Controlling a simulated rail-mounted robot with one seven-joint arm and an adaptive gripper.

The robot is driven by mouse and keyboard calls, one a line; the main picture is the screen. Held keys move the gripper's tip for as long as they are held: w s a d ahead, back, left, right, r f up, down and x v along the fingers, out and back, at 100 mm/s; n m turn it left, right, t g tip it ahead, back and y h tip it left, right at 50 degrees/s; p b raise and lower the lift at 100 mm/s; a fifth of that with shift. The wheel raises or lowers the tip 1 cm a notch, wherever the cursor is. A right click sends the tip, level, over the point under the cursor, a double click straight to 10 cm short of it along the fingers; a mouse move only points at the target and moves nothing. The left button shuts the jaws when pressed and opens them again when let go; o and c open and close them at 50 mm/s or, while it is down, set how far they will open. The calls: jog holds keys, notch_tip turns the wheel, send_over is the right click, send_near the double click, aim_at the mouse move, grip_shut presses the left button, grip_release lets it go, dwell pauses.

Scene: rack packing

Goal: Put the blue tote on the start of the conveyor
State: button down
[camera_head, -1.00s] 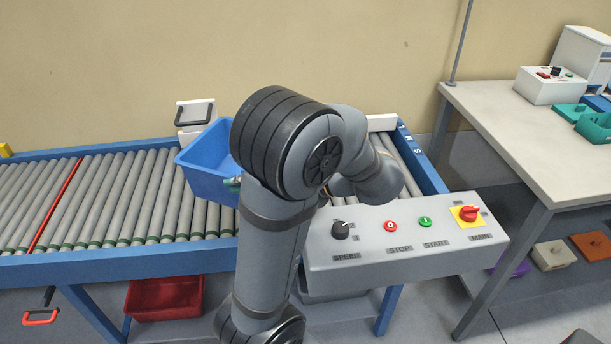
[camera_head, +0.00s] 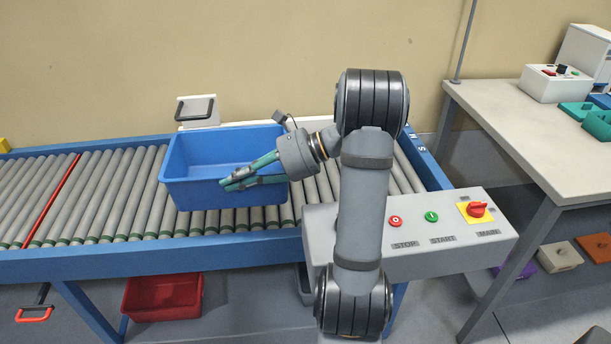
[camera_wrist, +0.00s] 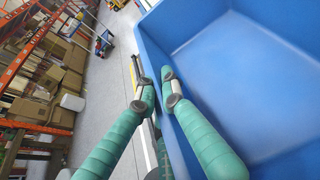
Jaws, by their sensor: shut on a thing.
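The blue tote (camera_head: 185,192) is an empty open box over the rollers of the conveyor (camera_head: 120,198), right of the red line. I cannot tell whether its bottom touches the rollers. My gripper (camera_head: 228,183) is shut on the tote's near wall, one green finger inside and one outside. In the wrist view the fingers (camera_wrist: 155,92) straddle the wall of the tote (camera_wrist: 225,75), whose inside fills the right half.
A control panel (camera_head: 440,225) with buttons and a red switch stands at the conveyor's right front. A table (camera_head: 540,130) is at the right. A red bin (camera_head: 165,297) lies below the conveyor. Bare rollers lie left of the tote.

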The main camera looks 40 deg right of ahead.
jog(key=w+d+f, duration=0.2)
jog(key=w, duration=0.1)
jog(key=w+d+f, duration=0.2)
jog(key=w, duration=0.1)
jog(key=w+d+f, duration=0.2)
jog(key=w+f, duration=0.1)
jog(key=shift+w+d, duration=0.1)
jog(key=shift+d, duration=0.2)
jog(key=shift+w+f, duration=0.1)
jog(key=shift+f, duration=1.95)
jog(key=shift+f, duration=0.2)
jog(key=c, duration=1.9)
grip_release()
jog(key=v, duration=1.2)
jog(key=shift+r, duration=0.15)
jog(key=shift+d, duration=0.1)
